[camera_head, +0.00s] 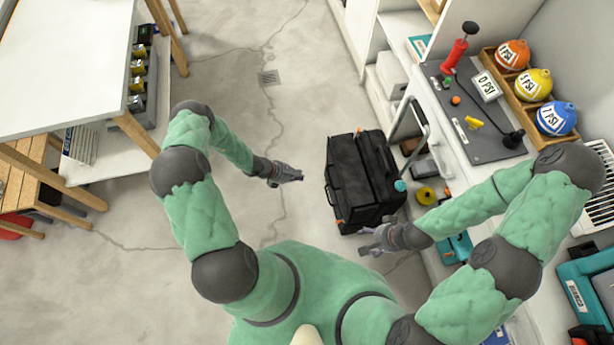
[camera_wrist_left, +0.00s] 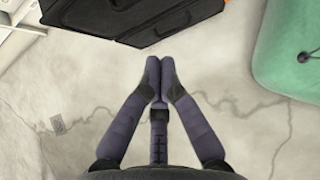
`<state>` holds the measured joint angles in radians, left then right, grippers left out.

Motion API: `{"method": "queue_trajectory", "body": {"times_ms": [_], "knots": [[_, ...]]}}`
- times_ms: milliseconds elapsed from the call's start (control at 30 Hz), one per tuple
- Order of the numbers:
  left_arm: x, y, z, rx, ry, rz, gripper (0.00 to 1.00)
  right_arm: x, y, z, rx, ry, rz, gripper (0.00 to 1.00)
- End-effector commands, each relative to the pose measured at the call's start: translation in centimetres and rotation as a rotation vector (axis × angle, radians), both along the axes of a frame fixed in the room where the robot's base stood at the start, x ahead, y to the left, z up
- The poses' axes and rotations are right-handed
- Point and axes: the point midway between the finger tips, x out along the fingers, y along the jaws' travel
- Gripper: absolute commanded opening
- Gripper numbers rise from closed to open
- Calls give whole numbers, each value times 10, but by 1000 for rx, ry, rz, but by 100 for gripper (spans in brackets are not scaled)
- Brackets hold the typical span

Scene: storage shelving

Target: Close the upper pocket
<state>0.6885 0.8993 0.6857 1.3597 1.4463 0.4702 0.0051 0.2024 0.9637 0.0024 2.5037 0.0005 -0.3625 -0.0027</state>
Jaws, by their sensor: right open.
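A black suitcase-like bag (camera_head: 362,180) stands on the floor between my two grippers, beside the white shelving. Its side toward the left has a handle, and small orange tabs show at its corners. Part of it shows at the top of the left wrist view (camera_wrist_left: 130,18). I cannot make out the upper pocket or whether it is open. My left gripper (camera_head: 297,176) is left of the bag, apart from it; its fingertips (camera_wrist_left: 158,72) meet with nothing between them. My right gripper (camera_head: 366,243) is open and empty, just below the bag's lower edge in the head view.
White shelving (camera_head: 440,125) at right carries a grey board (camera_head: 478,110) with tools, and orange, yellow and blue balls (camera_head: 557,118) in a wooden rack. A white table (camera_head: 70,60) stands at upper left. Bare floor lies left of and above the bag.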

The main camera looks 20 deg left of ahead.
Motion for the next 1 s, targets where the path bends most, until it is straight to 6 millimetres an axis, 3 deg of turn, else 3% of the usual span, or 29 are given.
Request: {"method": "queue_trajectory", "body": {"times_ms": [467,700,1000], "knots": [[33,-51,-68,-1,-2,-4,0,0,0,-38,0,0,0,68],[50,-74,-68,0,-1,-2,0,0,0,-47,0,0,0,68],[54,-80,-68,-1,-1,-1,0,0,0,-49,0,0,0,68]]}}
